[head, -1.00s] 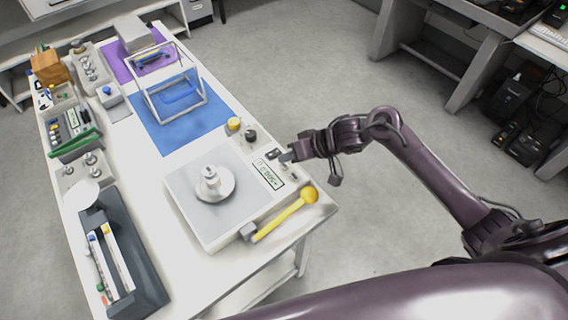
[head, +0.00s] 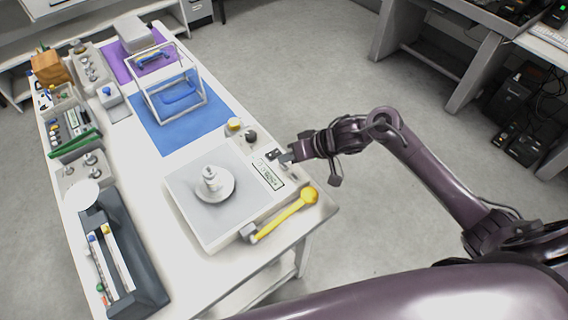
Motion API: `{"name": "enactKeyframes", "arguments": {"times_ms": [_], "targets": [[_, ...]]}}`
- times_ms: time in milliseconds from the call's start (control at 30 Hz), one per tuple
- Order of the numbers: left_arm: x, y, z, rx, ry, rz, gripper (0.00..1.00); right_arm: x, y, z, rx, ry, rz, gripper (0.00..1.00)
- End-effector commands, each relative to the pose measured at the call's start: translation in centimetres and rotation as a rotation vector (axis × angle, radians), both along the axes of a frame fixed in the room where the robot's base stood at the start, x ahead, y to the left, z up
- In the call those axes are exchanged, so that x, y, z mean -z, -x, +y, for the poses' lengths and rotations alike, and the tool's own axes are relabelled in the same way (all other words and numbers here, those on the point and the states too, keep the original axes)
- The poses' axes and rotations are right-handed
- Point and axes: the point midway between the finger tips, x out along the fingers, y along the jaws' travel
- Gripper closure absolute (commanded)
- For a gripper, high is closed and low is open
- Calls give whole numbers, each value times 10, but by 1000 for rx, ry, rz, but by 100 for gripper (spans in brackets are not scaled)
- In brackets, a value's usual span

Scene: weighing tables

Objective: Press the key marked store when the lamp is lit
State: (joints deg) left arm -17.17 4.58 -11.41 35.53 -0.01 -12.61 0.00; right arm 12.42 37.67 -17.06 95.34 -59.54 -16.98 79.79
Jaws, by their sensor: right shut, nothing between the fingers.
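The weighing scale (head: 190,198) stands near the front of the white table, with a white weight (head: 211,180) on its round pan (head: 228,192). Its display (head: 268,174) shows digits too small to read. My right gripper (head: 277,156) is shut and empty, its tips at the key panel by the far end of the display. I cannot tell whether the tips touch a key. The store marking and the lamp cannot be made out; the gripper may cover them. My left gripper is not in view.
A yellow-topped jar (head: 234,126) and a dark knob-like weight (head: 250,137) stand behind the scale. A clear-sided frame box (head: 205,98) stands on a blue mat (head: 160,138).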

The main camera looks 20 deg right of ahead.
Motion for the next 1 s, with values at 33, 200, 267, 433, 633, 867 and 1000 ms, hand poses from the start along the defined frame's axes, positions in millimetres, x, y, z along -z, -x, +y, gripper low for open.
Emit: {"name": "enactKeyframes", "arguments": {"times_ms": [33, 200, 267, 433, 633, 867, 1000], "targets": [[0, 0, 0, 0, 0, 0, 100, 0, 0, 0, 0, 0, 0, 100], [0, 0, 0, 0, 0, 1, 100, 0, 0, 0, 0, 0, 0, 100], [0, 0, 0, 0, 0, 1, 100, 0, 0, 0, 0, 0, 0, 100], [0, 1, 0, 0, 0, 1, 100, 0, 0, 0, 0, 0, 0, 100], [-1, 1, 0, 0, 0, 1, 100, 2, 0, 0, 0, 0, 1, 100], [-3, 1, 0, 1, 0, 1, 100, 8, 0, 0, 1, 0, 1, 100], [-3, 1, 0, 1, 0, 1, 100, 9, 0, 0, 0, 0, 0, 100]]}}
